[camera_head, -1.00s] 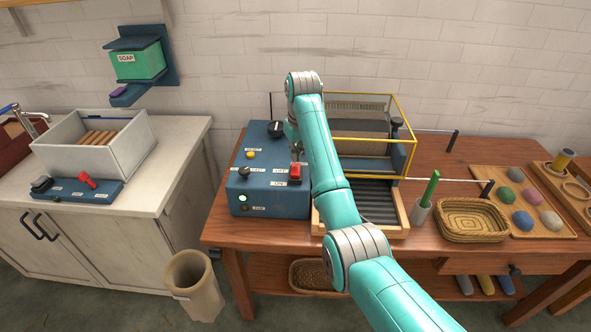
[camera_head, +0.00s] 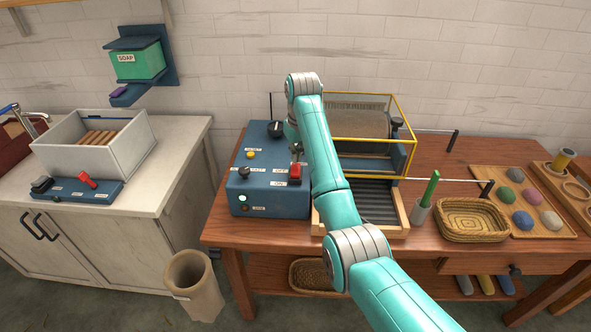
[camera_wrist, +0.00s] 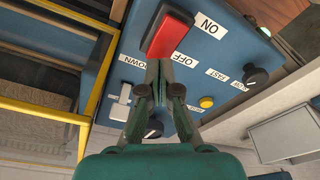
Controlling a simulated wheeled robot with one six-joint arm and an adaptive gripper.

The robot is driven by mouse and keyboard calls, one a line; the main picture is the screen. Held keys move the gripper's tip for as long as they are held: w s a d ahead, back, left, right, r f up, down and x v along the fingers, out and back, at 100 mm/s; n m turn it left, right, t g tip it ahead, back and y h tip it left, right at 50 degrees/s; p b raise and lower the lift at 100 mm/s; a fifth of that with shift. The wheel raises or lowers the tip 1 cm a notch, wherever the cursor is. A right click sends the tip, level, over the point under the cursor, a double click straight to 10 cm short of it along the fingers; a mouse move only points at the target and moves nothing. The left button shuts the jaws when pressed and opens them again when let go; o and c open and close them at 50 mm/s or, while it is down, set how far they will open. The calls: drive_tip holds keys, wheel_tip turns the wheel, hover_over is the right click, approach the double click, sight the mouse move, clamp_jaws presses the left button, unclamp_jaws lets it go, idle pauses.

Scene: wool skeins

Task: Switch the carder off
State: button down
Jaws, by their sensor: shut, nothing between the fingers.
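The carder's blue control box (camera_head: 268,180) stands on the wooden table, left of the carding drum (camera_head: 358,123) in its yellow frame. In the head view my arm hides most of the gripper. A green lamp (camera_head: 243,198) shows on the box's front.
A yellow button (camera_wrist: 207,102), a black SLOW/FAST knob (camera_wrist: 254,75) and a white lever (camera_wrist: 121,102) are close around the fingers. The yellow frame (camera_head: 404,120) rises beside my arm. A green-handled tool in a cup (camera_head: 421,212) and a basket (camera_head: 472,219) stand to the right.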

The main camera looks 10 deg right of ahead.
sight(296, 166)
drive_tip(key=shift+f, duration=1.1)
idle(0.6)
drive_tip(key=shift+r, duration=3.5)
